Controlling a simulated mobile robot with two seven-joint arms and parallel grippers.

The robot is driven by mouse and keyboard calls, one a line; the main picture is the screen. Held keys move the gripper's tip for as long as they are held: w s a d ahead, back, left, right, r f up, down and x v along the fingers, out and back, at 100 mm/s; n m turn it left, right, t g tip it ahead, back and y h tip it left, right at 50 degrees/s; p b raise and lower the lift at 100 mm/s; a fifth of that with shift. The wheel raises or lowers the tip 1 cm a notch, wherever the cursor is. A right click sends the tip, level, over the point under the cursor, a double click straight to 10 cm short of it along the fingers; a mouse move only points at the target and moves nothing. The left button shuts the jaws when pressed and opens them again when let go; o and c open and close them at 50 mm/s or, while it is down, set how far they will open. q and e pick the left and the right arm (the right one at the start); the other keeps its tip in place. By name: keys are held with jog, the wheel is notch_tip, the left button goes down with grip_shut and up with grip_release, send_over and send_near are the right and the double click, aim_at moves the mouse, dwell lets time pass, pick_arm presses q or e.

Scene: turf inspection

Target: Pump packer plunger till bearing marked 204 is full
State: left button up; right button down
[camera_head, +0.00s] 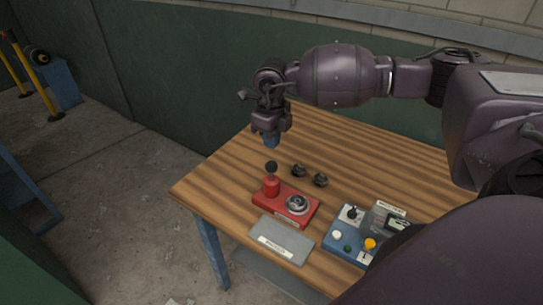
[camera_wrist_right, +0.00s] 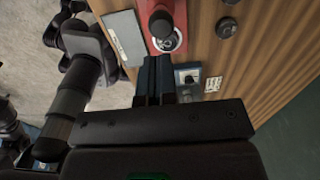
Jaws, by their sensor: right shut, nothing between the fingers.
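The red packer (camera_head: 287,204) stands on the wooden table, with a red cylinder and a black-knobbed plunger (camera_head: 271,167) upright at its left end. A round metal bearing (camera_head: 297,204) sits on its right part. I cannot read a 204 mark or see how full it is. My right gripper (camera_head: 271,142) is shut and empty, pointing down above and behind the plunger knob, apart from it. In the right wrist view the shut fingers (camera_wrist_right: 154,62) lie below the black knob (camera_wrist_right: 161,25) in the picture.
Two dark round parts (camera_head: 298,170) (camera_head: 320,180) lie loose behind the packer. A grey labelled plate (camera_head: 281,240) lies in front. The table's back left is clear; a green wall stands behind.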

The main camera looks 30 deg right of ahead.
pick_arm(q)
jog(key=shift+w+d+r+b, duration=0.1)
jog(key=shift+w+d+b, duration=0.1)
jog(key=shift+w, duration=0.3)
jog(key=shift+w+d+r+b, duration=0.1)
jog(key=shift+w+d, duration=0.1)
jog(key=shift+w, duration=0.25)
pick_arm(e)
notch_tip(320, 180, up, 6)
jog(key=shift+w+d, duration=0.15)
jog(key=shift+w, duration=0.05)
pick_arm(q)
jog(key=shift+s+a+f, duration=0.1)
jog(key=shift+s+f, duration=0.05)
jog(key=shift+s, duration=0.15)
